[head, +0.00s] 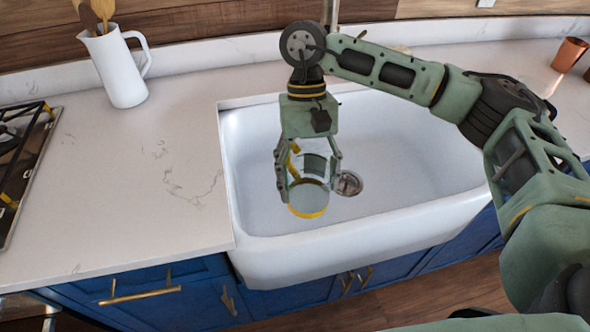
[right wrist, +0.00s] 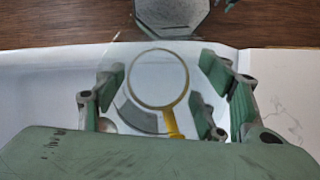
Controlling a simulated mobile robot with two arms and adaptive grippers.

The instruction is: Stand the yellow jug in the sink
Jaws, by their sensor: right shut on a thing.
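The yellow jug (head: 308,197) is see-through, with a yellow rim and a yellow handle. My right gripper (head: 308,182) points down and is shut on it, with fingers on both sides. The right wrist view shows the jug's round yellow rim (right wrist: 158,78) between the fingers of my right gripper (right wrist: 165,95), its handle toward the lower right. The jug looks upright, over the left part of the white sink (head: 430,150), left of the drain. I cannot tell whether its base touches the sink floor. My left gripper is not in view.
A white pitcher (head: 117,68) with wooden spoons stands on the counter (head: 130,160) left of the sink. A hob (head: 22,150) is at the far left. Copper cups (head: 569,54) stand at the back right. The sink's right part is clear.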

